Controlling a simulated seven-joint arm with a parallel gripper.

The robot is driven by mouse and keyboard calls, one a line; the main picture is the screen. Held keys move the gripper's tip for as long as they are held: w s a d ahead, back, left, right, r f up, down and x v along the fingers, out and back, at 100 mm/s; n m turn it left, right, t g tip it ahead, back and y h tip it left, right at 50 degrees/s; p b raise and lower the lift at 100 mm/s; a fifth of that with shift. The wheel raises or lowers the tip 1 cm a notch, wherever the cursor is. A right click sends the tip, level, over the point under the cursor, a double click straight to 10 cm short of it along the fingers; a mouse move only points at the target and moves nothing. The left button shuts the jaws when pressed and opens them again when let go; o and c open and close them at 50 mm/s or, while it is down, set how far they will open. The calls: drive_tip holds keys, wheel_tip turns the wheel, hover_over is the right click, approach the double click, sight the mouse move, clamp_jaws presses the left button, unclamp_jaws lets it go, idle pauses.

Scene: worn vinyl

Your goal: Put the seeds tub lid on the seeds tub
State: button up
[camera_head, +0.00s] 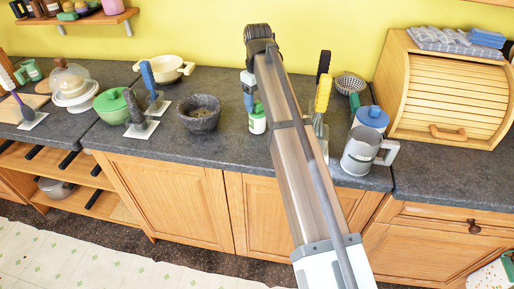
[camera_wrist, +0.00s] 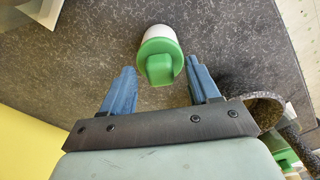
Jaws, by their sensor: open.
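A small white container with a green top (camera_head: 257,118) stands on the counter below my gripper. In the wrist view its white body (camera_wrist: 157,33) and green top with a raised tab (camera_wrist: 160,68) lie just beyond the fingertips. I cannot read a label, so I cannot tell whether this is the seeds tub or its lid. My gripper (camera_head: 249,97) is open and points down above it. In the wrist view its blue fingers (camera_wrist: 158,78) stand apart, one on each side of the green top, with nothing between them held.
A stone mortar (camera_head: 200,113) stands close to the left. A grey mug (camera_head: 366,151), a blue-topped tub (camera_head: 372,118) and utensils in a holder (camera_head: 322,96) are to the right. A green pot (camera_head: 110,106) is farther left. The counter front edge is near.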

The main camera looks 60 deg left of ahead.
drive_tip(key=shift+r, duration=0.2)
drive_tip(key=shift+r, duration=3.8)
drive_tip(key=shift+f, duration=0.15)
wheel_tip(320, 180, down, 8)
drive_tip(key=r, duration=0.5)
drive_tip(key=shift+s+d+r, duration=0.15)
drive_tip(key=shift+s+d, duration=0.1)
drive_tip(key=shift+d, duration=0.1)
drive_tip(key=s+d+m, duration=0.1)
drive_tip(key=s+d, duration=0.5)
drive_tip(key=d, duration=0.3)
drive_tip(key=shift+s+a+f, duration=0.1)
drive_tip(key=shift+a+f, duration=0.05)
drive_tip(key=shift+f, duration=1.75)
drive_tip(key=shift+a+f, duration=0.15)
drive_tip(key=shift+f, duration=1.7)
